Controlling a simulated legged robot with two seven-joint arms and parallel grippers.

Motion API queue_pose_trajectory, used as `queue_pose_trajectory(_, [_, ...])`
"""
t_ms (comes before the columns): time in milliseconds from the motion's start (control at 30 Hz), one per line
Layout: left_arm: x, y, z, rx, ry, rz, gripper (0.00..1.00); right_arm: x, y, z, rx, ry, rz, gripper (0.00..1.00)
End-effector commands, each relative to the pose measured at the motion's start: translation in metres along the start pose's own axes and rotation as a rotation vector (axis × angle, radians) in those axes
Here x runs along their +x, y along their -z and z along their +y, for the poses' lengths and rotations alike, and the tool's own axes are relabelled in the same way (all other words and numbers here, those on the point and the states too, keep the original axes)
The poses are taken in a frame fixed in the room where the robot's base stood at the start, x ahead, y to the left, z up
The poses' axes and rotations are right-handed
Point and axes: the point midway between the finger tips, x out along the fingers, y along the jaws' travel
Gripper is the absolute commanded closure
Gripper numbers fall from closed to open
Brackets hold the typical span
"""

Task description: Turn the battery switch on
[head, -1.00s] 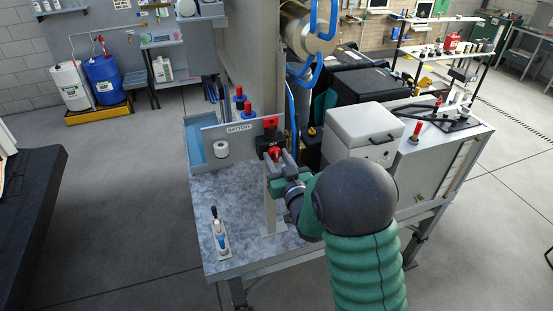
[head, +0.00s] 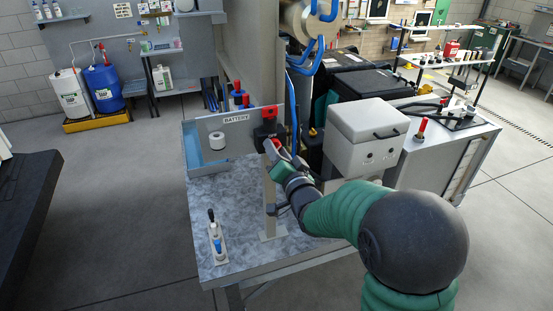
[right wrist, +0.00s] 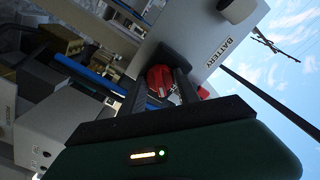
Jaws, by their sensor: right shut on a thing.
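The battery switch (head: 268,133) is a black box with a red knob, mounted on a post beside a grey panel marked BATTERY (head: 236,118). My right gripper (head: 272,150) reaches it from the lower right and is shut on the red knob. In the right wrist view, the red knob (right wrist: 160,80) sits between the two dark fingers of the right gripper (right wrist: 168,82), and the BATTERY label shows beyond. The fingers and wrist hide part of the knob in the head view. My left gripper is not in view.
A white box (head: 367,135) stands right of the switch, near my right arm. Open floor lies left of the bench.

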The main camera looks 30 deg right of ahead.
Motion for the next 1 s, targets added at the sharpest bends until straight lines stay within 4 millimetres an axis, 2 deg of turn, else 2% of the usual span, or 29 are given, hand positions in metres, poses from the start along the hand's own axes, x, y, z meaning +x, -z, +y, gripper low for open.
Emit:
queue_pose_trajectory(33, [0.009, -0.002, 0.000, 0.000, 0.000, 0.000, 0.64, -0.001, -0.008, 0.006, 0.042, -0.009, -0.011, 1.00])
queue_pose_trajectory(400, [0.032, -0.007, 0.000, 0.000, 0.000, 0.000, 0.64, -0.001, -0.008, 0.006, 0.394, -0.013, -0.012, 1.00])
queue_pose_trajectory(700, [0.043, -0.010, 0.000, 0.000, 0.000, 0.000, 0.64, -0.001, -0.008, 0.005, 0.644, -0.015, -0.011, 1.00])
queue_pose_trajectory(1000, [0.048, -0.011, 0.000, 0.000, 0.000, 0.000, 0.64, -0.001, -0.008, 0.005, 0.798, -0.018, -0.011, 1.00])
